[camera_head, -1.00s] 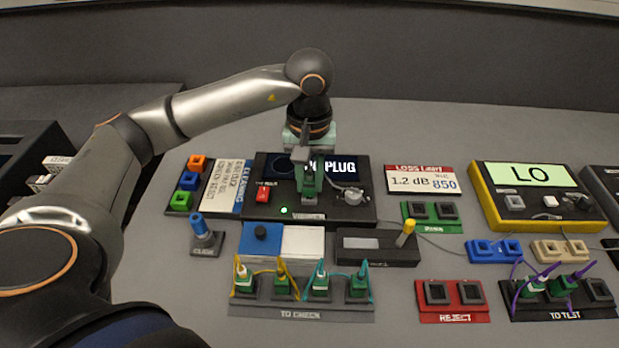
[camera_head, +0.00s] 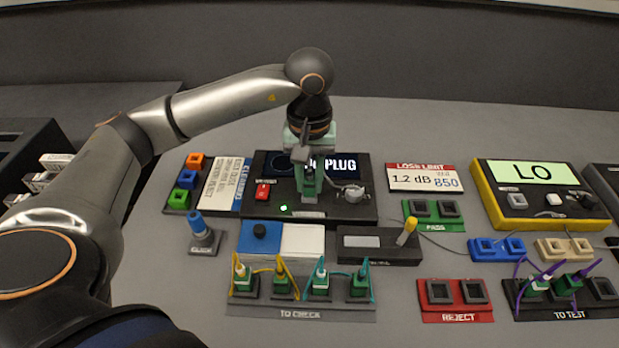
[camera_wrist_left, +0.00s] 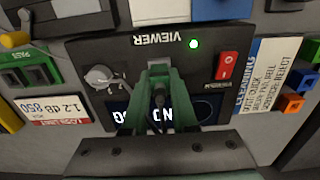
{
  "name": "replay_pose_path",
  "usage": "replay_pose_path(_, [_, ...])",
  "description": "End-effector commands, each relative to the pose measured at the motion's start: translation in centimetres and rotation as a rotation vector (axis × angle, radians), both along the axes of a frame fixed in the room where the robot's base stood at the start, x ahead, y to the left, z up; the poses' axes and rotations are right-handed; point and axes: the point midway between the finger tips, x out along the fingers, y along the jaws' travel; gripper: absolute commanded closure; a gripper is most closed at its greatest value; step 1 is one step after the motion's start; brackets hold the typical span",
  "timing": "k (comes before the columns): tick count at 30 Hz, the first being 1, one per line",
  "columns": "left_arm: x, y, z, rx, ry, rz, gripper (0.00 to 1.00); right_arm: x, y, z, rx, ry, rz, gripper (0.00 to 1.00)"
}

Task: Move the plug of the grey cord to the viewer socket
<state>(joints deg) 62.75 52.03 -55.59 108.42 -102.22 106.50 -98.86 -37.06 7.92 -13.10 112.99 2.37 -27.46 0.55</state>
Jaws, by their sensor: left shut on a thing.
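The viewer (camera_head: 330,212) is a black box with a lit screen, a green light and a red switch. Its screen words, partly hidden, end in "PLUG". My left gripper (camera_head: 309,190) is over the middle of the viewer, pointing down, with green fingers. In the left wrist view the gripper (camera_wrist_left: 160,92) is shut on a small dark plug (camera_wrist_left: 160,97), with a dark cord curving beside it. The fingers hide the viewer socket, so I cannot tell whether the plug touches it. My right gripper is out of view.
A round metal part (camera_head: 353,194) sits on the viewer's right side. In front are a blue and white cleaning pad (camera_head: 302,240) and a dark box (camera_head: 375,248). The TO CHECK rack (camera_head: 300,310) holds several green plugs. A yellow meter (camera_head: 538,200) reads LO.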

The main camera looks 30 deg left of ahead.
Motion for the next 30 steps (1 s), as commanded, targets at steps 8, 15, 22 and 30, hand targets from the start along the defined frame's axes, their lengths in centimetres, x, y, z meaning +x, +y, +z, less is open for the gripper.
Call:
replay_pose_path(8, [0.01,0.01,-0.04,0.0,0.0,0.0,1.0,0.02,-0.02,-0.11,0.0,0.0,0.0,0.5])
replay_pose_path(15, [0.01,0.01,-0.03,0.0,0.0,0.0,1.0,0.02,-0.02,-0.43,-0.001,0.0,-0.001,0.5])
replay_pose_path(22, [0.0,0.0,-0.06,0.0,0.0,0.0,0.57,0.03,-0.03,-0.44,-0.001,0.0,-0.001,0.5])
replay_pose_path(30, [0.0,0.0,-0.07,0.0,0.0,0.0,0.39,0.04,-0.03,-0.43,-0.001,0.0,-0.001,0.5])
